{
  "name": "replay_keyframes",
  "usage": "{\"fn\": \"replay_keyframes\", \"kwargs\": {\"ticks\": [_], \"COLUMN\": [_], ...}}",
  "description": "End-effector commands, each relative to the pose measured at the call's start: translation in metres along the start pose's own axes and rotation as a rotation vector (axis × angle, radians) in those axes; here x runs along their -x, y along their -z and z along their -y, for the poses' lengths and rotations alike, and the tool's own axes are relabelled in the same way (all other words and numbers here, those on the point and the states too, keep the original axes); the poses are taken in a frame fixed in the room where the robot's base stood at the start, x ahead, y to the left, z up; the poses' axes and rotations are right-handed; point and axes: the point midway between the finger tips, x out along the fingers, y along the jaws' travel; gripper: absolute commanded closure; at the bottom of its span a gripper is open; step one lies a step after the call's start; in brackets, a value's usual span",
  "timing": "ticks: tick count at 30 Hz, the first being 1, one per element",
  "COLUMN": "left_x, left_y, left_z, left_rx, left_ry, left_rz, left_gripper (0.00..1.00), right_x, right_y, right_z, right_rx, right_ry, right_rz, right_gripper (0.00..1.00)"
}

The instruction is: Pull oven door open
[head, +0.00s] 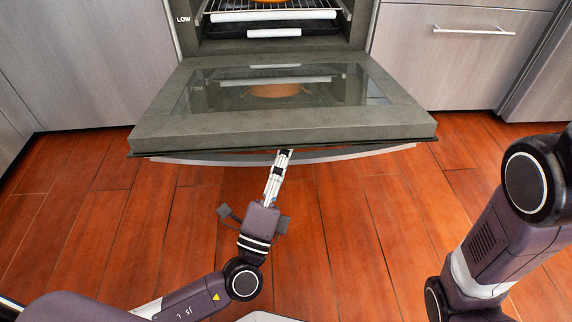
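The oven door (280,124) is folded down and lies about level in front of the oven opening, its glass pane facing up. The oven cavity (350,12) above it is open to view. A metal handle bar (370,150) runs under the door's front edge. My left gripper (283,154) is at the middle of that edge, its tips at the handle and partly hidden by the door. I cannot tell whether its fingers close around the handle. My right arm is at the right side, with its gripper outside the picture.
Inside the oven are a wire rack (272,6) and part of an orange item (274,33). Steel cabinet fronts stand on both sides, with a drawer handle (474,30) at the right. The wooden floor (345,220) in front is clear except for my arms.

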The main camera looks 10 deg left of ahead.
Motion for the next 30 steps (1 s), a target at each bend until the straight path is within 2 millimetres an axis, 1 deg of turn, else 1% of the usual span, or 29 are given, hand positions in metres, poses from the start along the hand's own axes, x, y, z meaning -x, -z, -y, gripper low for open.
{"fn": "replay_keyframes", "kwargs": {"ticks": [1, 6, 12, 22, 30], "left_x": [-0.005, -0.016, -0.021, -0.021, -0.007], "left_y": [-0.003, -0.007, -0.009, -0.009, -0.01], "left_z": [0.01, 0.03, 0.039, 0.039, 0.026], "left_rx": [0.004, 0.002, 0.001, 0.0, -0.002], "left_ry": [0.005, 0.004, 0.003, 0.002, -0.002], "left_rz": [0.005, 0.004, 0.002, 0.001, 0.001], "left_gripper": [0.64, 0.64, 0.64, 0.64, 0.64], "right_x": [0.0, 0.0, 0.0, 0.0, 0.0], "right_y": [0.0, 0.0, 0.001, 0.001, 0.001], "right_z": [0.0, 0.0, 0.0, 0.0, 0.001], "right_rx": [0.0, 0.0, 0.0, 0.0, 0.0], "right_ry": [0.001, 0.001, 0.001, 0.002, 0.002], "right_rz": [-0.001, -0.001, -0.001, -0.002, -0.002], "right_gripper": [0.53, 0.53, 0.53, 0.53, 0.53]}}
